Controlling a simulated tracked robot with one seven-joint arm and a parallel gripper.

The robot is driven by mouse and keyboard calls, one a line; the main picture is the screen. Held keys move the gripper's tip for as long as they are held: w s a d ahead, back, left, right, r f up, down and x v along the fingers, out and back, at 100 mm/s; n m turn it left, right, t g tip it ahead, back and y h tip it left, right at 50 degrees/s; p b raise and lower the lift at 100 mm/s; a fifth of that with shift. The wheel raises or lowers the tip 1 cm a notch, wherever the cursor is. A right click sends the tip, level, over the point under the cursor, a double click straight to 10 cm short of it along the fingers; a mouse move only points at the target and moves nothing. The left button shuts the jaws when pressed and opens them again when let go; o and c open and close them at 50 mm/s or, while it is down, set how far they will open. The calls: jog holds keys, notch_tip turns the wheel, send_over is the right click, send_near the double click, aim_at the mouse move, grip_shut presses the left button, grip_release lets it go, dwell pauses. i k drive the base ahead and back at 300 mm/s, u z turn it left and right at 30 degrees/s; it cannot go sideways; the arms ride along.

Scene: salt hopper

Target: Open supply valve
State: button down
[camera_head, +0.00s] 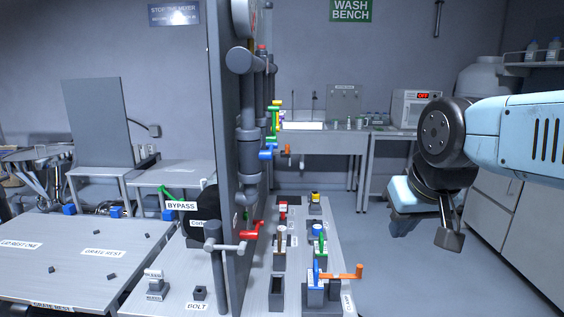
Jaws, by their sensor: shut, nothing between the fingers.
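My gripper (449,240) hangs at the right over open floor, well apart from the valves. It is shut and empty. No label reading "supply" is legible, so I cannot tell which valve is the supply valve. Several coloured handles sit on the grey vertical pipework (248,120): a blue handle (267,154), a green handle (274,133) and a small orange handle (287,149). A red lever (250,234) sits lower, by the panel edge. The upright panel hides part of the pipework.
The narrow bench (330,232) holds several small coloured fittings. A wide grey table (70,250) with labels stands at left. A wash bench (318,133) stands behind, and cabinets (510,215) at right. Clear floor (385,270) lies between bench and cabinets.

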aim_at(263, 155)
jog(key=z, duration=1.4)
jog(key=k, duration=0.9)
jog(key=u, duration=0.7)
jog(key=i, duration=1)
jog(key=u, duration=0.05)
